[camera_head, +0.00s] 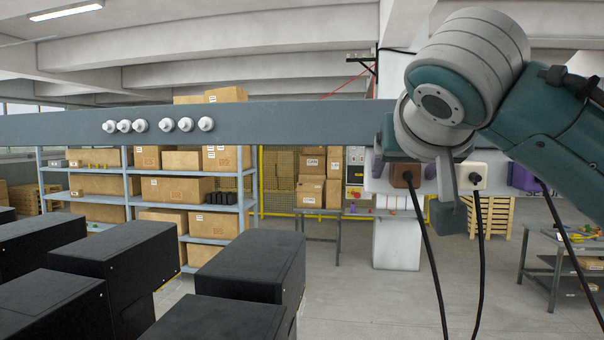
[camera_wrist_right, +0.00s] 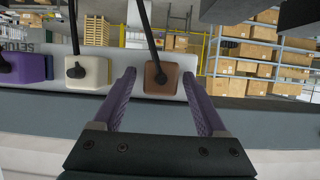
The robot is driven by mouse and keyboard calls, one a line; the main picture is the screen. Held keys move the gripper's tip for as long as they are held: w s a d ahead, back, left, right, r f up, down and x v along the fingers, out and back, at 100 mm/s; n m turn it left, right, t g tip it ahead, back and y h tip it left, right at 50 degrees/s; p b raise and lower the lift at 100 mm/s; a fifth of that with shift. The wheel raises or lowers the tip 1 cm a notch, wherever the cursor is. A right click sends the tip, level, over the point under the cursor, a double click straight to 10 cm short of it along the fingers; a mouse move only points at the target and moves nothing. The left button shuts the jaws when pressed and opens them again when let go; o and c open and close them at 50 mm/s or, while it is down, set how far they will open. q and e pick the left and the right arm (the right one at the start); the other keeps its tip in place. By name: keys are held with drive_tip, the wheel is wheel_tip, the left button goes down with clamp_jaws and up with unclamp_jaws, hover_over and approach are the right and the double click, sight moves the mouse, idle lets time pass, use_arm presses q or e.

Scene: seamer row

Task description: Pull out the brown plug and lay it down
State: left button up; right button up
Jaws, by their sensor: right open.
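The brown plug (camera_head: 406,178) sits in a light socket strip (camera_head: 380,186) under the grey beam, with a black cable hanging down from it. It also shows in the right wrist view (camera_wrist_right: 162,79). My right gripper (camera_wrist_right: 159,85) is open, with one purple finger on each side of the brown plug and gaps visible between the fingers and the plug. In the head view my right gripper (camera_head: 404,164) partly hides the plug's top. My left gripper is in neither view.
A white plug (camera_head: 474,178) and a purple plug (camera_head: 524,177), each with a black cable, sit right of the brown plug. Several black boxes (camera_head: 262,262) stand at lower left. A grey table (camera_head: 560,247) stands at right. Shelves with cartons (camera_head: 160,197) are behind.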

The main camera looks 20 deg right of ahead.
sight(407, 184)
idle(0.3)
clamp_jaws()
idle(0.5)
drive_tip(key=shift+s+a, duration=0.1)
drive_tip(key=shift+s+a+p, duration=0.25)
drive_tip(key=shift+s+a, duration=0.25)
drive_tip(key=shift+s, duration=0.3)
drive_tip(key=shift+s+a+p, duration=0.25)
drive_tip(key=shift+s+a, duration=0.2)
drive_tip(key=shift+s, duration=0.4)
drive_tip(key=shift+s+a+p, duration=0.25)
drive_tip(key=shift+s+a, duration=0.25)
drive_tip(key=shift+s, duration=0.3)
